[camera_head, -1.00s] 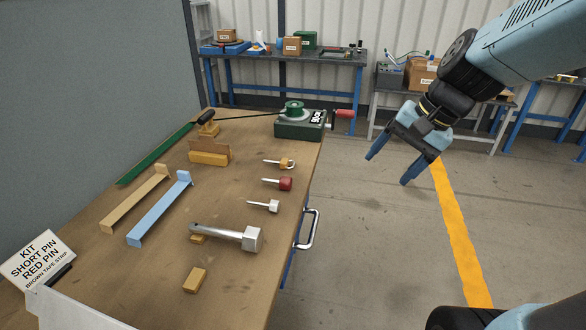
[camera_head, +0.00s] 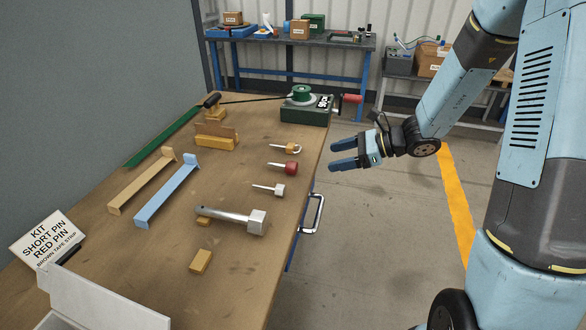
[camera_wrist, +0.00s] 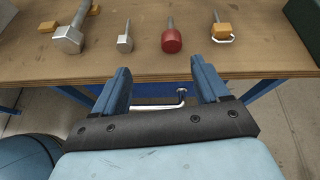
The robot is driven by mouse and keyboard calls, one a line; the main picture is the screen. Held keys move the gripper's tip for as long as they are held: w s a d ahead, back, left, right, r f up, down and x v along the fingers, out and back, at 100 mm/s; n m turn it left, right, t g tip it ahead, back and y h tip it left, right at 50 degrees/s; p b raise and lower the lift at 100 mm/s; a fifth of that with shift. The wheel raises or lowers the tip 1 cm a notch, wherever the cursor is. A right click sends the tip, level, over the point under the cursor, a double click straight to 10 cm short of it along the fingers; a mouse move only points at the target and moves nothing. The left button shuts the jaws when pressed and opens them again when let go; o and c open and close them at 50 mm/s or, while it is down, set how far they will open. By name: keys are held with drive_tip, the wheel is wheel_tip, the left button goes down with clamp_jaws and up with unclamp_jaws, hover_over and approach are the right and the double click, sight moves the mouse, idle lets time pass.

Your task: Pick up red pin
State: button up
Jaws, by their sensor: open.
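The red pin (camera_head: 285,168) lies on the wooden workbench (camera_head: 190,255) near its right edge, its thin metal shank pointing left. It lies between a pin with a yellow-orange head (camera_head: 289,148) and a pin with a silver head (camera_head: 275,190). In the wrist view the red pin (camera_wrist: 172,40) is beyond the fingers, between them and slightly right of centre. My gripper (camera_head: 336,155) is open and empty, off the bench's right edge; it also shows in the wrist view (camera_wrist: 162,80).
A large silver pin (camera_head: 235,220), small yellow blocks (camera_head: 201,261), a blue strip (camera_head: 168,190) and a tan strip (camera_head: 141,182) lie on the bench. A green device (camera_head: 305,107) stands at the far corner. A white box (camera_head: 105,300) and kit sign (camera_head: 47,240) are nearest.

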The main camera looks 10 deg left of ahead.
sight(297, 165)
drive_tip(key=shift+m+t, duration=0.3)
drive_tip(key=shift+m, duration=0.5)
drive_tip(key=x, duration=0.5)
drive_tip(key=w+x, duration=0.1)
drive_tip(key=x, duration=0.4)
drive_tip(key=f+x, duration=0.1)
drive_tip(key=x, duration=0.4)
drive_tip(key=shift+w+d+f, duration=0.1)
drive_tip(key=shift+w+d, duration=0.1)
drive_tip(key=shift+d, duration=0.1)
drive_tip(key=c, duration=1.1)
